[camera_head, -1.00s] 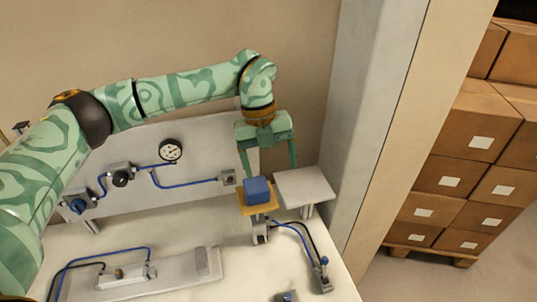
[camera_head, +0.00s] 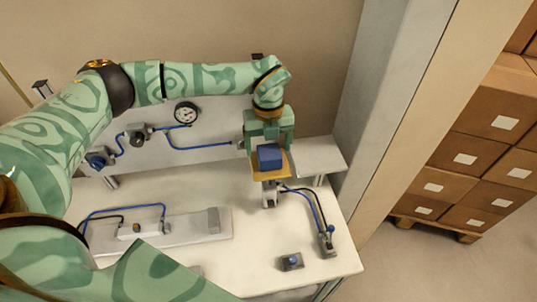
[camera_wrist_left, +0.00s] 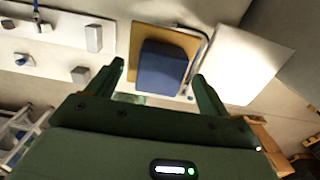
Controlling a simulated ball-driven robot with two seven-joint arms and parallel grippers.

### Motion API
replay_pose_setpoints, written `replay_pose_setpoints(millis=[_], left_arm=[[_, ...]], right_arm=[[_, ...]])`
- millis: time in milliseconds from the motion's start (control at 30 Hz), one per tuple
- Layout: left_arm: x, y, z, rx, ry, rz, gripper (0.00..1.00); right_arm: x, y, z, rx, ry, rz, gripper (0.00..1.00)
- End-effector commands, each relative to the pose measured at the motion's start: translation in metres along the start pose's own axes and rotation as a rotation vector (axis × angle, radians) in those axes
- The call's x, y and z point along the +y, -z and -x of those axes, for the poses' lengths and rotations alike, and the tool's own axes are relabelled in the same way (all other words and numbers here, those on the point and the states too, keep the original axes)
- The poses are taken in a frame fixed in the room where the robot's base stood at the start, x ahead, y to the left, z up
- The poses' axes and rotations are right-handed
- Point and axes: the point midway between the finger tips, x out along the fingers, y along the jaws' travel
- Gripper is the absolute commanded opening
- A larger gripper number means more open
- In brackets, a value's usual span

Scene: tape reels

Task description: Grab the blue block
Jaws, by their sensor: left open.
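The blue block (camera_head: 270,156) sits on a small yellow-orange platform (camera_head: 257,173) near the back right of the white workbench. In the left wrist view the blue block (camera_wrist_left: 162,68) lies ahead of and between the two open fingertips (camera_wrist_left: 160,75), on the tan platform (camera_wrist_left: 139,40). I cannot tell whether a finger touches it. My right gripper is not in view.
A white plate (camera_head: 318,155) stands right beside the platform. A gauge (camera_head: 186,112) and blue tubing are on the back panel. A small blue-topped switch (camera_head: 291,262) sits at the front. A grey pillar (camera_head: 385,100) rises at right, with stacked cartons (camera_head: 490,150) beyond.

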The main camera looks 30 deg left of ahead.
Motion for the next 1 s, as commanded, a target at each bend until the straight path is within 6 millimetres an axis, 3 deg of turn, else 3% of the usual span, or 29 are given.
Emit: replay_pose_setpoints(millis=[200,467,600,667,1000], left_arm=[[0.001,0.002,-0.030,0.001,0.001,-0.001,0.80],[0.001,0.002,-0.034,0.000,0.001,0.000,0.80],[0.001,0.002,-0.034,0.000,0.001,0.000,0.41],[0.001,0.002,-0.034,0.000,0.001,0.000,0.27],[0.000,0.001,-0.030,-0.001,0.003,-0.001,0.22]], right_arm=[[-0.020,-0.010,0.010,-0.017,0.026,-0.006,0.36],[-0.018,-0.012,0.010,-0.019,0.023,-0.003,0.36],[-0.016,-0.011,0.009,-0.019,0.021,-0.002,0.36],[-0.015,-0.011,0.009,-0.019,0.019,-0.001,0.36],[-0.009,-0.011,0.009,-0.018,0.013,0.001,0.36]])
